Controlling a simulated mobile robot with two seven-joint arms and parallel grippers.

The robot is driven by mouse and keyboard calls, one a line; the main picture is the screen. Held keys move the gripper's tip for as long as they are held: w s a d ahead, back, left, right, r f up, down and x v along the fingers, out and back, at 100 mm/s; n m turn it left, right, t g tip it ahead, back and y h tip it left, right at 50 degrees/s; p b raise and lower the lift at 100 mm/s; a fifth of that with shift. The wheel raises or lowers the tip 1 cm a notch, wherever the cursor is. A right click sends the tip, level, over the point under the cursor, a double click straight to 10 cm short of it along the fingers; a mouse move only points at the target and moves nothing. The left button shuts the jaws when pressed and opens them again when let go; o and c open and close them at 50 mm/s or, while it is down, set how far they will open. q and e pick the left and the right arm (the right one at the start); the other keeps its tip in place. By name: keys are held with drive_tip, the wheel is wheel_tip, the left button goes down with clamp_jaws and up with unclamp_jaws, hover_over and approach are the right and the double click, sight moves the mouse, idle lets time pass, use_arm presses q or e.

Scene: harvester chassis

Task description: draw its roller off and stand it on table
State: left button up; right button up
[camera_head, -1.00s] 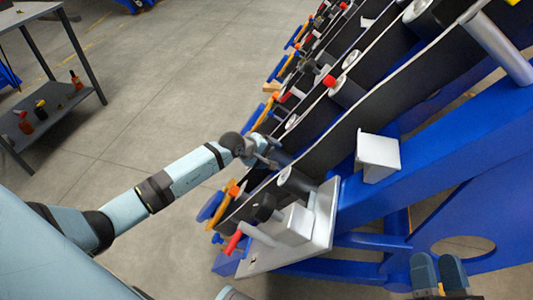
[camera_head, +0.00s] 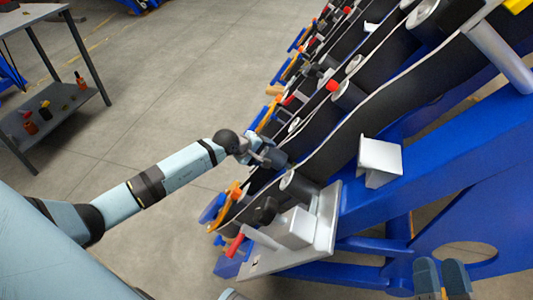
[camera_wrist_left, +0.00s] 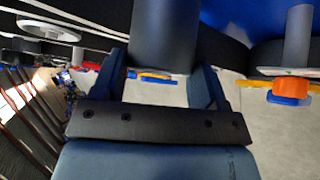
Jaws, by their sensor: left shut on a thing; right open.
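My left gripper (camera_head: 262,153) is at the left edge of the black belt on the blue chassis (camera_head: 455,130). It is shut on a dark cylindrical roller (camera_head: 278,159). In the left wrist view the roller (camera_wrist_left: 163,35) stands between the two fingers (camera_wrist_left: 160,82). The roller's far end is hidden, so I cannot tell whether it is still seated. My right gripper (camera_head: 442,278) is open and empty at the lower right, in front of the blue frame. A grey table (camera_head: 75,48) stands at the upper left, apart from the chassis.
Black belts (camera_head: 360,115) with several more rollers run up to the right. Small bottles (camera_head: 31,127) sit on the table's lower shelf. The floor between table and chassis is clear.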

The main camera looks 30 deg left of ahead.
use_arm(q)
drive_tip(key=s+a+r, duration=0.2)
drive_tip(key=a+r, duration=0.2)
drive_tip(key=a, duration=0.3)
drive_tip(key=shift+a+r, duration=0.3)
drive_tip(key=shift+a, duration=0.05)
idle(0.9)
idle(0.4)
